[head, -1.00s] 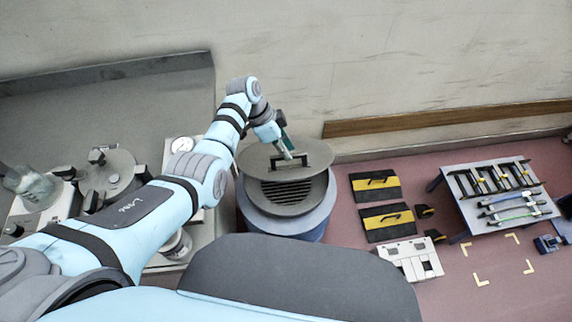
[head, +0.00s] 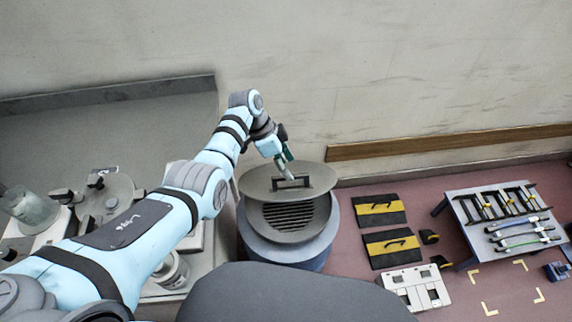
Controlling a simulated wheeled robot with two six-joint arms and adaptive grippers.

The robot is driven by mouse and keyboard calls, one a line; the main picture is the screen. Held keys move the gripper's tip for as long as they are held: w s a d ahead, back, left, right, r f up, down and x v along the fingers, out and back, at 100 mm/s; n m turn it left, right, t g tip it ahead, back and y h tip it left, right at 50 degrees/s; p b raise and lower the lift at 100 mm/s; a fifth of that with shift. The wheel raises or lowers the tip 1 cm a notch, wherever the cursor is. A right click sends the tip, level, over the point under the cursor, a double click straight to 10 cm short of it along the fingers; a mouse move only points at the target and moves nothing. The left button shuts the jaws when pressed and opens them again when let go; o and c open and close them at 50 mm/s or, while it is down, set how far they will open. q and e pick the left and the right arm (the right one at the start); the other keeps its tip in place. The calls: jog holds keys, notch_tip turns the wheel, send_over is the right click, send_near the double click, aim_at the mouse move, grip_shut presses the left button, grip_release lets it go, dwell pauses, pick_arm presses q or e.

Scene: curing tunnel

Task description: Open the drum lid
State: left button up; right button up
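The drum lid (head: 257,184) is a round grey plate with a dark bar handle (head: 305,182) on top. It stands raised and tilted over the blue-grey drum (head: 328,235), its far part up. A dark slatted grate (head: 288,216) shows in the gap below it. My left gripper (head: 289,175) comes down from the upper left onto the handle and appears shut on it; its fingertips are small and partly hidden there. My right gripper is out of view.
A wall with a wooden rail (head: 450,141) stands behind the drum. To the right are black-and-yellow plates (head: 393,248), a white panel (head: 415,287) and a tool table (head: 466,238) on the pink floor. Equipment on a grey bench (head: 209,250) stands left.

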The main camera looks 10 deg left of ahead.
pick_arm(q)
jog(key=shift+s+r, duration=0.15)
jog(key=shift+r, duration=0.05)
dwell(0.6)
jog(key=v, duration=1.2)
jog(key=shift+s, duration=0.1)
